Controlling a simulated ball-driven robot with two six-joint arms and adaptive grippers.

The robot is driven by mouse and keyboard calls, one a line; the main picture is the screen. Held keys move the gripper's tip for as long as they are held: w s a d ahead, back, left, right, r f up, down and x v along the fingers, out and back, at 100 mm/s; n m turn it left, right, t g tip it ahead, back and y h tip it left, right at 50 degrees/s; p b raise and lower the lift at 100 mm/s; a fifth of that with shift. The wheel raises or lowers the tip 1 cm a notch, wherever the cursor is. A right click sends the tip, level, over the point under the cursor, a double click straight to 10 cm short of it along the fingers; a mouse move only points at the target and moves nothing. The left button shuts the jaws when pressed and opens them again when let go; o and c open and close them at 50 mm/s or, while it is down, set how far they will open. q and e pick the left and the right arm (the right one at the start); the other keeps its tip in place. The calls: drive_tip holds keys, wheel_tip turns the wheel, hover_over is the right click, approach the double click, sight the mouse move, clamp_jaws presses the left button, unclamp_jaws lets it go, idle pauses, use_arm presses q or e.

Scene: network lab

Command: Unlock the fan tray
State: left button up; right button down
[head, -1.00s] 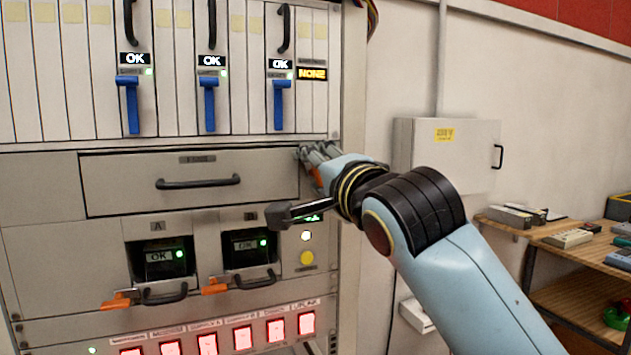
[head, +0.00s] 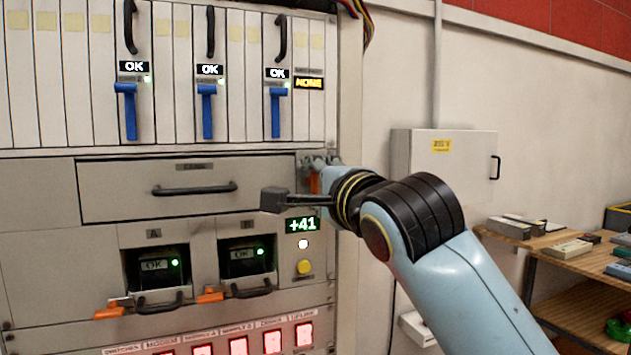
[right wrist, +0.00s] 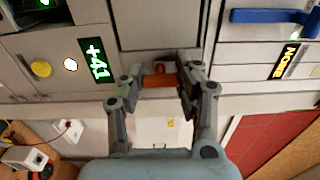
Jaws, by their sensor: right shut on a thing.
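The fan tray (head: 120,192) is a wide grey drawer front with a black bar handle (head: 195,189) and a small label, in the middle of the rack. It looks flush with the rack. An orange latch (right wrist: 158,79) sits by the tray's right end. My right gripper (right wrist: 160,82) is at that latch, its fingers on either side of it and shut on it. In the head view, my right gripper (head: 318,166) largely hides the latch. My left gripper is in neither current view.
Above are card slots with blue levers (head: 207,110). Below are two modules with orange tabs (head: 210,297), a green "+41" display (head: 302,225) and a yellow button (head: 304,267). A wall box (head: 450,165) and shelves (head: 575,255) stand to the right.

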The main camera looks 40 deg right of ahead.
drive_tip(key=c, duration=0.9)
unclamp_jaws()
drive_tip(key=shift+f, duration=0.15)
drive_tip(key=shift+w, duration=0.1)
